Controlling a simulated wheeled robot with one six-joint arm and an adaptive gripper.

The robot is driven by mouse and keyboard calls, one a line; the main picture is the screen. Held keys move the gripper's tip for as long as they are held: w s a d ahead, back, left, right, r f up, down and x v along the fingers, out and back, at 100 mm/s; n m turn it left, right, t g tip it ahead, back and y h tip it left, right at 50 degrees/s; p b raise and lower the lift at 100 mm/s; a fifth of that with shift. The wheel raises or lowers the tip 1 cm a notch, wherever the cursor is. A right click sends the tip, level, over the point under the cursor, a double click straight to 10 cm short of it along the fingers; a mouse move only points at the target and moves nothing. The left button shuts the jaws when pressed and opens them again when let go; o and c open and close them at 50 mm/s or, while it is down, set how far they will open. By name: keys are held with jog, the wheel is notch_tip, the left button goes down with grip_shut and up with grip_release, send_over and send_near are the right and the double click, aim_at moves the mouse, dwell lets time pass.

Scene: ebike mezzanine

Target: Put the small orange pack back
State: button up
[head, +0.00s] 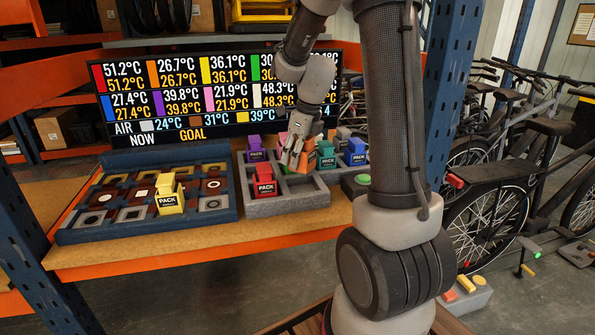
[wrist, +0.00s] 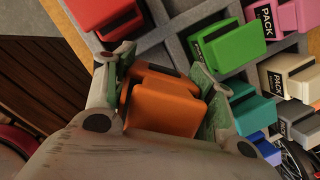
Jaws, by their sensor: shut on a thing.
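The small orange pack (wrist: 163,106) is between the two fingers of my gripper (wrist: 160,88) in the wrist view, and the fingers are shut on it. In the head view my gripper (head: 294,150) is over the grey divided tray (head: 290,208), with a bit of the orange pack (head: 309,156) showing beside it. I cannot tell whether the pack touches the tray. A blue tray (head: 150,229) of dark red, brown and grey squares with pale marks is at the left, holding a yellow pack (head: 168,196).
The grey tray also holds red (head: 264,180), purple (head: 255,149), teal (head: 326,156) and blue packs (head: 355,152). Green (wrist: 234,46), pink (wrist: 296,15) and cream packs (wrist: 289,76) show in the wrist view. A temperature board (head: 215,95) stands behind. A blue post (head: 455,80) is at the right.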

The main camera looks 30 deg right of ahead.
aim_at(297, 170)
jog(key=shift+s+d+x, duration=0.1)
jog(key=shift+s+x, duration=0.1)
jog(key=shift+x, duration=0.75)
jog(key=shift+s+d+x, duration=0.15)
jog(key=shift+s+x, duration=0.05)
jog(key=shift+x, duration=0.8)
jog(key=shift+f, duration=0.2)
jog(key=shift+f, duration=0.55)
jog(key=o, duration=1.5)
jog(key=shift+r, duration=0.1)
